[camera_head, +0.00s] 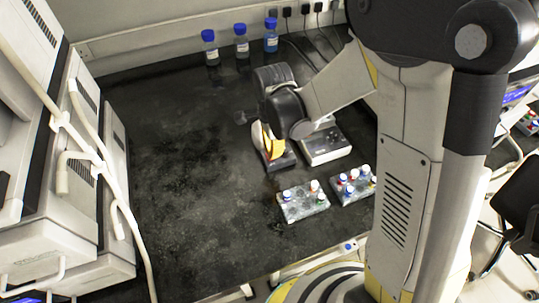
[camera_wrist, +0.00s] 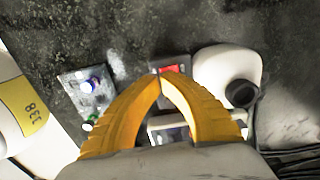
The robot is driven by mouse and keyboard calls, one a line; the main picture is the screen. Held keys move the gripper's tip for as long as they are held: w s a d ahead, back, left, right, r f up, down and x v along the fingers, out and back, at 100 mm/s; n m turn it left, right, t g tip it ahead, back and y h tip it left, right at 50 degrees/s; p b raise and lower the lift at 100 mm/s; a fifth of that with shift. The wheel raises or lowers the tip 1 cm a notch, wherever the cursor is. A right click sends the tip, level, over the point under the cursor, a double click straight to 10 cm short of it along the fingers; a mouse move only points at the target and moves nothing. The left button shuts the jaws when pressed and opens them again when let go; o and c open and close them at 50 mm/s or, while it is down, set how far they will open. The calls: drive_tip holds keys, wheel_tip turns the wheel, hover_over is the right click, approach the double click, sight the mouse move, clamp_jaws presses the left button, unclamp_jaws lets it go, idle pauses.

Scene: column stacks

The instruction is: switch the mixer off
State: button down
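A small dark box with a red face (camera_wrist: 174,68) lies right at my fingertips in the wrist view. It may be the mixer's switch; its on or off state cannot be told. My gripper (camera_wrist: 161,76) has yellow curved fingers whose tips meet, with nothing visible between them. In the head view my gripper (camera_head: 264,143) points down close over a low dark-and-pale box (camera_head: 282,163). A white rounded body with a black round top (camera_wrist: 228,68), possibly the mixer, stands right of the fingers in the wrist view. Contact with the red face is unclear.
A pale flat-topped device (camera_head: 326,151) stands beside the gripper. Two racks with capped tubes, one left (camera_head: 303,204) and one right (camera_head: 352,190), sit nearer the bench front. Blue-capped bottles (camera_head: 241,43) line the back wall. The dark bench's left side (camera_head: 185,160) is clear.

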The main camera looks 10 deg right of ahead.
sight(272, 162)
drive_tip(key=shift+f+b, duration=1.4)
drive_tip(key=shift+f, duration=0.25)
idle(0.5)
drive_tip(key=shift+r, duration=0.1)
drive_tip(key=shift+r+p, duration=1.9)
drive_tip(key=shift+r, duration=0.55)
drive_tip(key=shift+d+r, duration=0.1)
drive_tip(key=shift+r, duration=0.15)
drive_tip(key=s+d+r+n+t, duration=0.3)
drive_tip(key=s+r+n, duration=0.3)
drive_tip(key=r+n, duration=0.2)
drive_tip(key=s+d+r+n+t, duration=0.4)
drive_tip(key=s+d+r+n, duration=0.2)
drive_tip(key=r, duration=0.3)
drive_tip(key=shift+d+r+n, duration=0.2)
drive_tip(key=shift+d+n, duration=0.05)
drive_tip(key=shift+n, duration=0.65)
